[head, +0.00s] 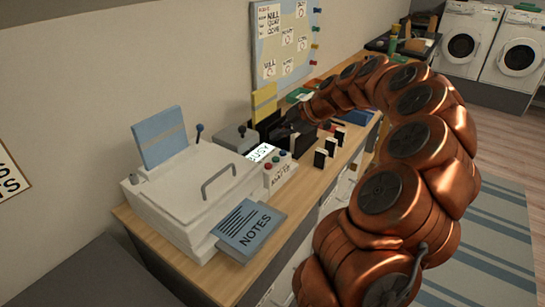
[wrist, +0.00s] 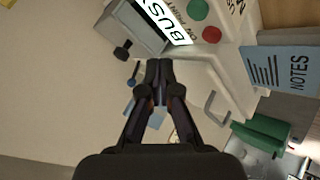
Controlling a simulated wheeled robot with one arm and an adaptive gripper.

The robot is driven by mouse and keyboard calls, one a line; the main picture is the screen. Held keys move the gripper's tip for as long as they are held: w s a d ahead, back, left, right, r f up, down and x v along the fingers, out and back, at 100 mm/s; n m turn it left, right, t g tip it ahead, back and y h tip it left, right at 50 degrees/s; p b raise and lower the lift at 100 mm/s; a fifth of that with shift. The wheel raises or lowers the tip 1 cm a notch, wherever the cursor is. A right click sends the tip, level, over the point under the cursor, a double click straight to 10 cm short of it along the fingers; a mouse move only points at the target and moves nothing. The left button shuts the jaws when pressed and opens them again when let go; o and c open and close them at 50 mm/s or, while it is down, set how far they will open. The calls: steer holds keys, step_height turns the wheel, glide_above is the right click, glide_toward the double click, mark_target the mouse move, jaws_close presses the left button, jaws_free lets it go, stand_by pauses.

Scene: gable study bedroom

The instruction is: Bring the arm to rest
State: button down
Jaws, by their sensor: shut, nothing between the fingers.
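My copper-coloured arm (head: 415,140) arches from the lower right of the head view over the desk. My gripper (wrist: 159,68) shows in the wrist view with its two dark fingers together and nothing between them. In the head view its end is a dark shape above the desk near the wall, hard to separate from the dark items there. In the wrist view the fingers point toward the lit BUSY sign (wrist: 166,20) and the white machine beside it. I cannot tell how far the fingertips are from them.
The wooden desk (head: 135,222) carries a white lidded machine (head: 185,185) with a blue NOTES sheet (head: 250,232), a control box (head: 280,175) with coloured buttons, and several small black-and-white blocks. A board (head: 283,45) hangs behind. Washing machines (head: 465,42) stand far right; a striped rug (head: 490,235) covers the floor.

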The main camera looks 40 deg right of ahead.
steer(key=s+a+r+m+g+p, duration=0.25)
steer(key=s+a, duration=0.35)
steer(key=a, duration=0.6)
steer(key=s+a+r+m+g+p, duration=0.25)
steer(key=s+a, duration=0.35)
steer(key=a, duration=0.7)
steer(key=s+a+f+m+g+h+p, duration=0.1)
steer(key=s+m, duration=0.4)
steer(key=s, duration=0.6)
steer(key=s+f+m+g+h+p, duration=0.1)
steer(key=s+m, duration=0.4)
steer(key=s, duration=0.7)
steer(key=g+h+p, duration=0.1)
steer(key=g+h, duration=0.1)
steer(key=shift+s+a+g+h+p, duration=0.15)
steer(key=shift+a+g+h+p, duration=0.15)
steer(key=shift+a+h+p, duration=0.1)
steer(key=shift+f, duration=0.1)
